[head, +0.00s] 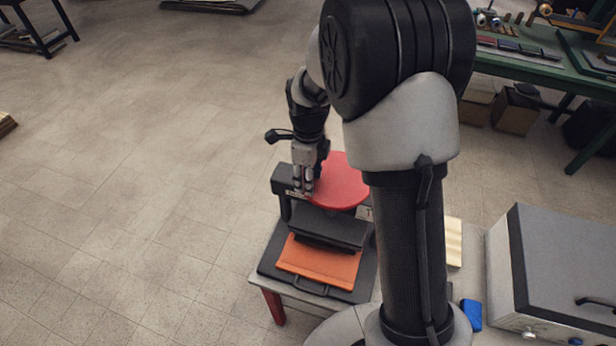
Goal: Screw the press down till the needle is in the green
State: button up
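The press (284,180) stands on a small table in the middle of the head view. Its dark frame carries a large flat red wheel (342,186) on top, partly hidden behind my arm. A black plate (330,228) sits below the wheel, over an orange cover (320,262) on the press bed. My gripper (303,192) points down at the left edge of the red wheel. I cannot tell whether its fingers touch the rim or close on anything. A small pale plate (364,212) with a dark mark shows at the right of the press; no needle or green band can be made out.
My arm hides the press's right side. A grey box with a handle (562,262) stands at the lower right, with a blue object (471,314) beside it. A green workbench (545,68) with tools is at the upper right.

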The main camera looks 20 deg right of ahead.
notch_tip(320, 180, up, 12)
jog(key=shift+f, duration=0.2)
dwell(0.7)
jog(key=s+r+n+t+b, duration=0.1)
jog(key=s+n+t+b, duration=0.3)
jog(key=s+n, duration=2.1)
jog(key=b, duration=0.2)
jog(key=shift+s+a+r+t+b, duration=0.25)
jog(key=shift+s+r+t+b, duration=0.05)
jog(key=shift+r+b, duration=0.1)
dwell(3.5)
